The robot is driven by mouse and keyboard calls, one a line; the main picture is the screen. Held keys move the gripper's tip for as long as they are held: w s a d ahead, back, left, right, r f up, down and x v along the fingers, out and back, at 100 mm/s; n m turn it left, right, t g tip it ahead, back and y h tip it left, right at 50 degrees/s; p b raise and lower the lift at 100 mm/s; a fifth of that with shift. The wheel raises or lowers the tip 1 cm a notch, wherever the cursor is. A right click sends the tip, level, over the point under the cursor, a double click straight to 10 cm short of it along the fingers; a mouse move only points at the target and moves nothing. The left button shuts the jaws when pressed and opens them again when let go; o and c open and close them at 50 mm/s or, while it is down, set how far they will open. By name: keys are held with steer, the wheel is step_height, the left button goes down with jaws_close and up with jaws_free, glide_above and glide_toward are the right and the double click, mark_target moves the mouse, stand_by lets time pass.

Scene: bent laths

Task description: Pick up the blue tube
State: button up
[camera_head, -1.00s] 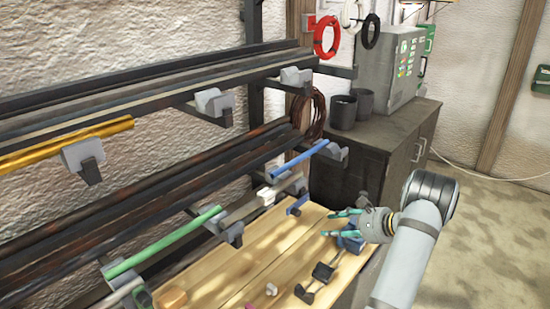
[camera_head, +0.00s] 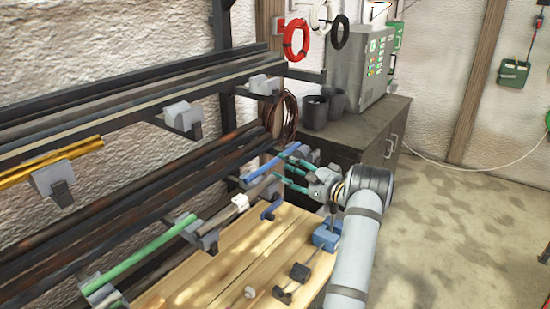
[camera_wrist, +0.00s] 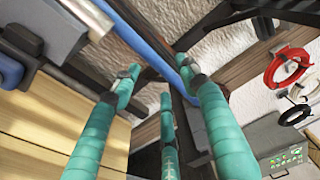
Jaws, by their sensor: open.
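The blue tube (camera_head: 262,170) lies on the rack's lower bracket row, slanting up to the right towards the dark cabinet. My gripper (camera_head: 283,170) is open, its teal fingers pointing left at the tube's right-hand part. In the wrist view the blue tube (camera_wrist: 138,42) runs diagonally from the top left down towards the space between the fingertips of my gripper (camera_wrist: 161,80). Its far part is partly hidden by a finger. The fingers are spread and not closed on it; I cannot tell whether any finger touches it.
A green tube (camera_head: 150,250) lies further left on the rack. Dark bars fill the rack above. A wooden bench (camera_head: 225,268) with a blue clamp (camera_head: 327,236) is below. A cabinet (camera_head: 372,128) with two dark pots stands behind my gripper. Floor at right is clear.

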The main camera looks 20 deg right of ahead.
mark_target(274, 164)
steer(key=p+x, duration=0.3)
steer(key=x, duration=0.1)
steer(key=shift+w+a, duration=0.1)
steer(key=shift+a, duration=0.25)
steer(key=shift+w+a+f+p, duration=0.1)
steer(key=shift+w+p, duration=0.15)
steer(key=shift+p, duration=0.05)
jaws_close()
